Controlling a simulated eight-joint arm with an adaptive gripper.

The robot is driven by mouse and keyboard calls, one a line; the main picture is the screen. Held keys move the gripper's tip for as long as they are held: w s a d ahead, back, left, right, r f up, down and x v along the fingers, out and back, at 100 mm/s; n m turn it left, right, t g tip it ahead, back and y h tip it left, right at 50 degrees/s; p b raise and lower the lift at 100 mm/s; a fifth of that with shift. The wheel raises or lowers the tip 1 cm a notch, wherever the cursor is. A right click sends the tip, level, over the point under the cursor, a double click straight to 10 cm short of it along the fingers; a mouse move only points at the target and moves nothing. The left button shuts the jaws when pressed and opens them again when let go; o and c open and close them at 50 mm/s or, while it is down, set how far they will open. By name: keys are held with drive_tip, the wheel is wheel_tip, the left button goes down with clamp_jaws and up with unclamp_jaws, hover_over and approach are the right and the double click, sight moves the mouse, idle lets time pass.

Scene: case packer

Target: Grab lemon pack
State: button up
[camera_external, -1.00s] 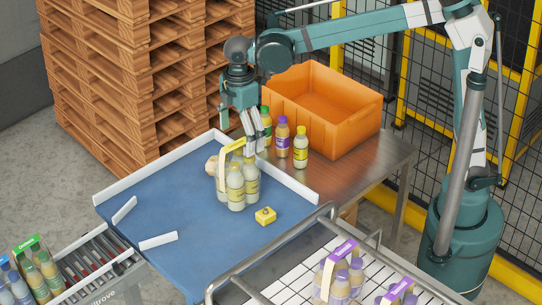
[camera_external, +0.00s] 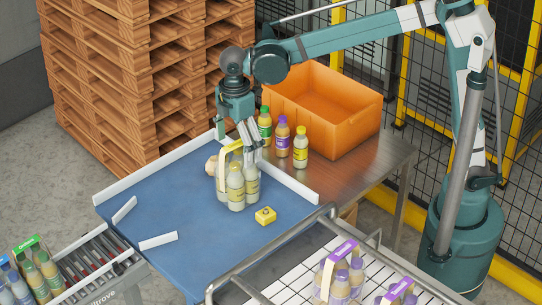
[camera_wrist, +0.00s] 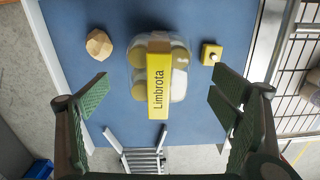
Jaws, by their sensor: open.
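The lemon pack (camera_external: 236,186) stands upright on the blue table, several pale-yellow bottles under a yellow carrier strip. I cannot tell how far the fingertips are above the bottles.
A yellow block (camera_external: 265,216) and a tan faceted object (camera_external: 212,167) lie beside the pack. White rails (camera_external: 165,164) edge the blue table (camera_external: 185,245). Loose bottles (camera_external: 282,137) stand by an orange crate (camera_external: 340,115). Purple packs (camera_external: 340,283) sit on the white grid at front right.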

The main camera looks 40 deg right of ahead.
sight(236, 155)
drive_tip(key=shift+f, duration=0.1)
drive_tip(key=shift+w+f, duration=0.1)
drive_tip(key=shift+f, duration=2.4)
drive_tip(key=shift+c, duration=0.5)
drive_tip(key=c, duration=1.8)
